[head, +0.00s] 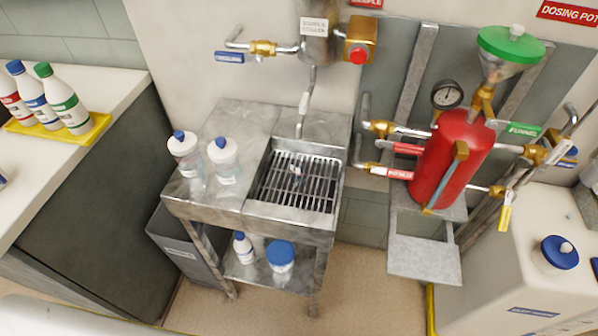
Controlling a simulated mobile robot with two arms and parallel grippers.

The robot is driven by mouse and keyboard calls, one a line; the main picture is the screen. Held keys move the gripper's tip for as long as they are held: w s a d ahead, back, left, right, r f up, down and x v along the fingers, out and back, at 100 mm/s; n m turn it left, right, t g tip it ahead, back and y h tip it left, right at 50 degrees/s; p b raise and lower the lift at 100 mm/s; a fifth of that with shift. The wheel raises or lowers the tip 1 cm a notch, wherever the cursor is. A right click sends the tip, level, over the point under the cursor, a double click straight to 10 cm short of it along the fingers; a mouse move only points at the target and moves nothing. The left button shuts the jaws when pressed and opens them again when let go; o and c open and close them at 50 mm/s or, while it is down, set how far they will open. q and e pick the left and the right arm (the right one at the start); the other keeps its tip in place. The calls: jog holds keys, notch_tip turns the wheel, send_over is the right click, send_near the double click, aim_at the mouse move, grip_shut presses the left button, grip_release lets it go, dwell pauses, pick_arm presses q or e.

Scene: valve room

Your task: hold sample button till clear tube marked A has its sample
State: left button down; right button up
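A red round button (358,56) sits on a brass block beside the steel sample cooler (318,45), high on the wall. A thin outlet pipe (304,102) runs down from the cooler toward the sink grate (310,190). A small item (297,169) shows on the grate below the pipe; it is too small to tell whether it is a clear tube or to read a mark on it. I cannot make out a sample level. Neither of my grippers is in view.
Two clear blue-capped bottles (184,146) (224,152) stand on the steel bench left of the grate. A red dosing pot (450,160) with a green funnel and several valves is at right. The left counter (60,170) holds bottles on a yellow tray (88,137).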

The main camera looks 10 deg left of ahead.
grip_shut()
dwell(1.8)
